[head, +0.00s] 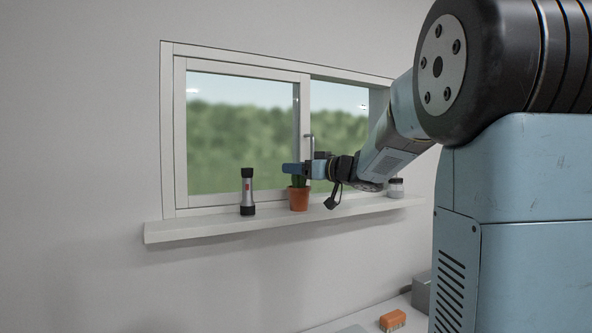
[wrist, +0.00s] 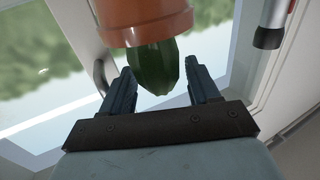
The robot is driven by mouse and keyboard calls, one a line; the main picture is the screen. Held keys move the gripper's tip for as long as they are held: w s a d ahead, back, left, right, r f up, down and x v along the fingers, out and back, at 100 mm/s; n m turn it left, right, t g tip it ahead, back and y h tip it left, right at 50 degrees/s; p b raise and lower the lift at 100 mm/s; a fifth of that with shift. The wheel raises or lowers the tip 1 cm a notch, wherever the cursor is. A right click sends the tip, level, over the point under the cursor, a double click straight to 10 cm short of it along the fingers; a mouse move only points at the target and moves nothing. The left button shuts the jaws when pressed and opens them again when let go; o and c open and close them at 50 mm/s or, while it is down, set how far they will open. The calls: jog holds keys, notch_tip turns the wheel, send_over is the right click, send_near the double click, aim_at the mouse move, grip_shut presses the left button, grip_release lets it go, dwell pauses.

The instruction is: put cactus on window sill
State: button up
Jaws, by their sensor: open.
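The cactus (head: 299,181) is green and grows in a terracotta pot (head: 299,199). In the head view the pot stands upright and looks to rest on the white window sill (head: 190,228). My gripper (head: 294,169) is at the cactus's upper part, above the pot. In the wrist view the picture is turned over, with the pot (wrist: 145,20) at the top and the cactus (wrist: 157,66) below it. The gripper's two fingers are apart, one on each side of the cactus tip, with gaps visible.
A black and grey flashlight (head: 247,192) stands on the sill left of the pot. A small jar (head: 396,187) stands farther right, beyond my arm. The window handle (head: 309,155) is close behind my gripper. An orange object (head: 392,320) lies on a lower surface.

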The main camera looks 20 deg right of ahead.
jog(key=shift+r, duration=0.15)
jog(key=v, duration=1.2)
